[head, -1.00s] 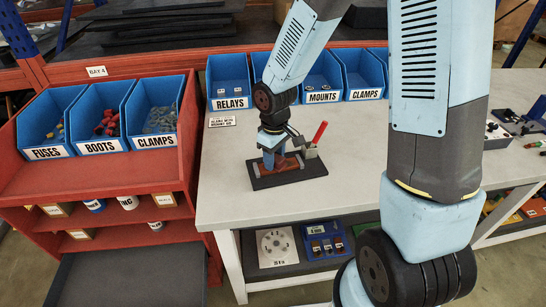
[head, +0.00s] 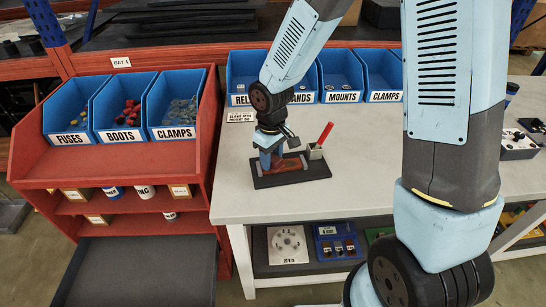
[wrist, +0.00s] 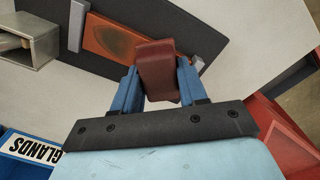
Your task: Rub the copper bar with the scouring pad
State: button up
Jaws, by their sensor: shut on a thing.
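The copper bar (wrist: 108,40) lies on a black board (wrist: 70,45) on the bench, with a grey block at each end. It has a dark, dull patch on its face. In the head view the bar (head: 291,163) shows to the right of my gripper (head: 267,160). In the wrist view my gripper (wrist: 158,70) has its blue fingers shut on a dark red scouring pad (wrist: 157,75). The pad is over one end part of the bar, beside the dark patch. I cannot tell whether it touches the bar. The fingers hide part of the bar.
A grey open box (head: 315,151) with a red-handled tool stands at the board's right end. Blue bins (head: 341,76) line the bench's back. A red shelf unit (head: 40,165) with labelled bins stands left.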

aim_at(303, 160)
jog(key=shift+a+r, duration=0.15)
jog(key=shift+a, duration=0.55)
jog(key=shift+d, duration=0.1)
jog(key=shift+w+d, duration=0.2)
jog(key=shift+d, duration=1.6)
jog(key=shift+w+d, duration=0.15)
jog(key=shift+d, duration=0.75)
jog(key=shift+w+d, duration=0.15)
jog(key=shift+d, duration=0.75)
jog(key=shift+w+d, duration=0.15)
jog(key=shift+d, duration=0.75)
jog(key=shift+w+d, duration=0.15)
jog(key=shift+d, duration=0.7)
jog(key=shift+s+a, duration=0.3)
jog(key=shift+a, duration=1.5)
jog(key=shift+s+a, duration=0.3)
jog(key=shift+a, duration=1.45)
jog(key=shift+s+a, duration=0.3)
jog(key=shift+a, duration=1.5)
